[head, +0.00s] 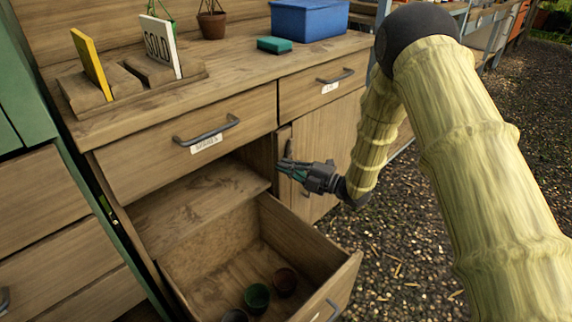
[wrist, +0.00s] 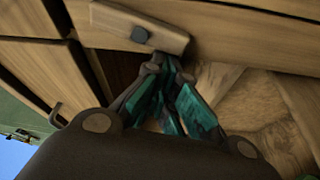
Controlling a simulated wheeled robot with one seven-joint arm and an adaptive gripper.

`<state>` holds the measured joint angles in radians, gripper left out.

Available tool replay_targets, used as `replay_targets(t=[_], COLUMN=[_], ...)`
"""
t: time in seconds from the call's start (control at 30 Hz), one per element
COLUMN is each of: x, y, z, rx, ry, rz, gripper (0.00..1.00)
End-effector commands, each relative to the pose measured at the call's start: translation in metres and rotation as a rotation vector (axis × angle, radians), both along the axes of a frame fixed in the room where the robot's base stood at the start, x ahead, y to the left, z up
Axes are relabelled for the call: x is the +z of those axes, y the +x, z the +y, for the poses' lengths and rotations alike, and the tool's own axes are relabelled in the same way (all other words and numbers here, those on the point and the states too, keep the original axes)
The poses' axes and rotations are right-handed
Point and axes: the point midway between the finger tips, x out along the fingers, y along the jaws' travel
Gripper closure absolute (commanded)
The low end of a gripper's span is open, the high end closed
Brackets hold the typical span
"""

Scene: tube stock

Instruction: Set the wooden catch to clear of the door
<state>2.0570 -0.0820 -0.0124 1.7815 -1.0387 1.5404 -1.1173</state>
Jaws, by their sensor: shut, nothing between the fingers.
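The wooden catch (wrist: 120,22) is a short wooden bar with a dark round pivot in the wrist view. In the head view it shows as a small upright piece (head: 283,139) at the left edge of the cabinet door (head: 335,148). I cannot tell for certain whether it overlaps the door. My gripper (head: 284,167) is shut and empty, just below the catch in the head view. In the wrist view its teal-padded fingers (wrist: 160,68) end close beside the catch's edge; whether they touch it is unclear.
An open lower drawer (head: 335,262) holding several pots juts out below my gripper. Two shut drawers with dark handles (head: 207,132) (head: 335,77) are above. The worktop holds a blue box (head: 308,20), a teal sponge (head: 274,45) and a SOLD sign (head: 160,45). Gravel lies to the right.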

Motion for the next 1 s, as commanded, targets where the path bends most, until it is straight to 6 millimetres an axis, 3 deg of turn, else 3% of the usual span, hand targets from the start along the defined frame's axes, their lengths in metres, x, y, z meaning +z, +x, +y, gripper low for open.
replay_targets(t=[0.33, 0.57, 1.0], x=[0.004, 0.014, 0.005], y=[-0.003, -0.021, -0.053], z=[0.006, 0.033, -0.041], rx=[0.001, 0.006, 0.002], ry=[0.008, 0.005, 0.006], rz=[0.006, 0.006, 0.006], gripper=[1.00, 1.00, 1.00])
